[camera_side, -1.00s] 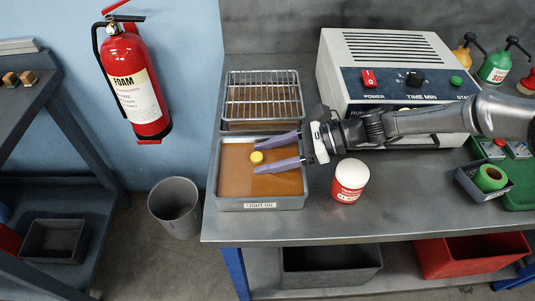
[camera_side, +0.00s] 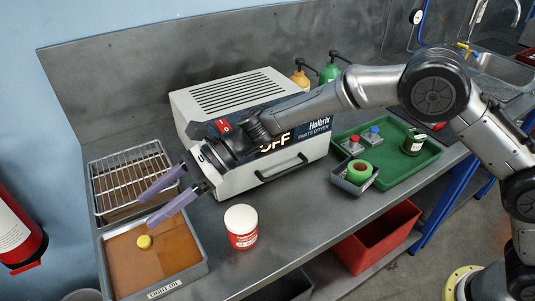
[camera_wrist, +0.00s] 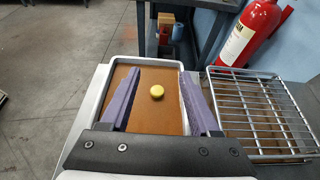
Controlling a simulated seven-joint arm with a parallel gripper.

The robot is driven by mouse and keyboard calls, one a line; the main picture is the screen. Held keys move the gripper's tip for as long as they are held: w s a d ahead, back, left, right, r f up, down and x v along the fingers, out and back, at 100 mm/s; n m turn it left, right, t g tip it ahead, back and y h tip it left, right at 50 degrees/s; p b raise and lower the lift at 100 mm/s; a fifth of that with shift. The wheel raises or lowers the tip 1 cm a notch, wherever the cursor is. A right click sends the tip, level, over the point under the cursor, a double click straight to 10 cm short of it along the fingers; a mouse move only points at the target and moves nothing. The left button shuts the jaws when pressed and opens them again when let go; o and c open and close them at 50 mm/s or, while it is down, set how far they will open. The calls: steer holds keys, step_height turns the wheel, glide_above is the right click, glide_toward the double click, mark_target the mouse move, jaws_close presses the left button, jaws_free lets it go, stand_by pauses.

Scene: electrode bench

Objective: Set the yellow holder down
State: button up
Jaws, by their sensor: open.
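The yellow holder (camera_side: 144,242) shows as a small round yellow piece in the amber liquid of the grey tray (camera_side: 206,270) labelled LIGHT OIL. In the wrist view the yellow holder (camera_wrist: 157,91) appears upright, flat top up, clear of the tray walls. My gripper (camera_side: 147,211) is open and empty, its two purple fingers spread above the tray. In the side view its tips are above the holder, with a gap. In the wrist view my gripper (camera_wrist: 159,75) has a finger on each side of the holder, neither touching it. Its height over the holder is hard to judge.
A wire rack (camera_side: 128,178) on a second tray adjoins the oil tray. A red-and-white tub (camera_side: 241,227) stands to its right. The parts dryer (camera_side: 235,95) is behind my gripper. A green tray (camera_side: 400,163) with small items lies farther right.

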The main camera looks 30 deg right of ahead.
steer(key=shift+r, duration=0.1)
steer(key=s+d+r+n+t+h, duration=0.1)
steer(key=s+d+r+n+h, duration=0.3)
steer(key=d, duration=0.8)
steer(key=s+d+r+n+t+h, duration=0.1)
steer(key=s+d+r+n, duration=0.55)
steer(key=d, duration=0.55)
steer(key=s+d+f+n+t+h, duration=0.1)
steer(key=s+d+f+n+h, duration=0.1)
steer(key=s+d, duration=0.6)
steer(key=s+d+f+n+t+h, duration=0.2)
steer(key=s+d+n+h, duration=0.3)
steer(key=s+d, duration=0.4)
steer(key=d+h, duration=0.1)
steer(key=d, duration=0.4)
steer(key=shift+f+t, duration=0.3)
steer(key=shift+f, duration=0.1)
